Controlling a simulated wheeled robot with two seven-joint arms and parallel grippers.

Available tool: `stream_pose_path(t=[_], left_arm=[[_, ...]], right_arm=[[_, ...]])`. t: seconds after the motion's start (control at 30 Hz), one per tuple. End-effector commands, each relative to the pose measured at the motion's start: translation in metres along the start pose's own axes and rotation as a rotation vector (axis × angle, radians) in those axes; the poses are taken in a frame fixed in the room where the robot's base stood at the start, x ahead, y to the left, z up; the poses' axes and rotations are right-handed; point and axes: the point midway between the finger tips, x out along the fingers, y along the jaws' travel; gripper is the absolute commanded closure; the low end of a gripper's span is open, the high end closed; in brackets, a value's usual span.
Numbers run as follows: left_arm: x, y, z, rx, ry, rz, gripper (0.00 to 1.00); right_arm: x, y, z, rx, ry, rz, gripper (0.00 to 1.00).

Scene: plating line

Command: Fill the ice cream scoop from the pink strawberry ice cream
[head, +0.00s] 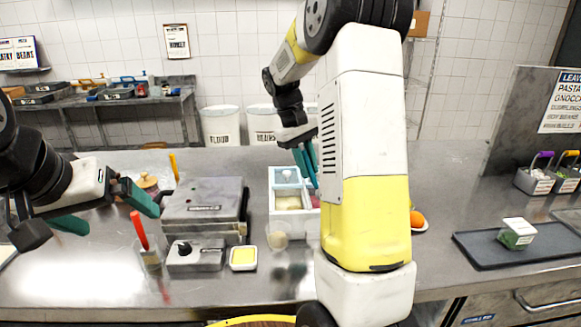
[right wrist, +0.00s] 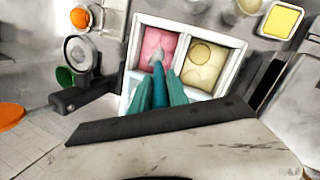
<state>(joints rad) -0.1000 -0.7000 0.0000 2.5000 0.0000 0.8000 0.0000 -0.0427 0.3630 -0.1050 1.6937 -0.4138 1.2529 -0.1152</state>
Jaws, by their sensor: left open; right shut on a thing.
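A white ice cream tub (head: 272,228) stands mid-counter; its rim shows in the right wrist view (right wrist: 243,50). There, the pink strawberry ice cream (right wrist: 148,44) lies beside the cream-coloured ice cream (right wrist: 203,72). My right gripper (right wrist: 158,88) is shut on the blue handle of the ice cream scoop (right wrist: 157,61). The scoop's grey head is over the pink compartment; I cannot tell whether it touches or holds ice cream. In the head view the right gripper (head: 305,168) points down at the tub, and my arm hides its right side. My left gripper (head: 112,212) is open and empty at the left.
A grey box-shaped appliance (head: 205,200) stands left of the tub, with a small control box (head: 195,262) before it. A yellow-filled square dish (head: 243,258) is nearby. A red-handled tool stands in a holder (head: 150,257). A dark tray (head: 515,247) lies at the right.

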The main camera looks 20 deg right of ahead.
Motion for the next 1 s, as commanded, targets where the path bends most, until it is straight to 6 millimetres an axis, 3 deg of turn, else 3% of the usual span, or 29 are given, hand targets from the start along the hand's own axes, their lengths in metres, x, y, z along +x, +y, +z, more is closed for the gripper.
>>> stream_pose_path(t=[1.0], left_arm=[[0.000, 0.000, 0.000, 0.000, 0.000, 0.000, 0.00]], right_arm=[[-0.075, 0.017, 0.016, 0.000, 0.001, 0.000, 1.00]])
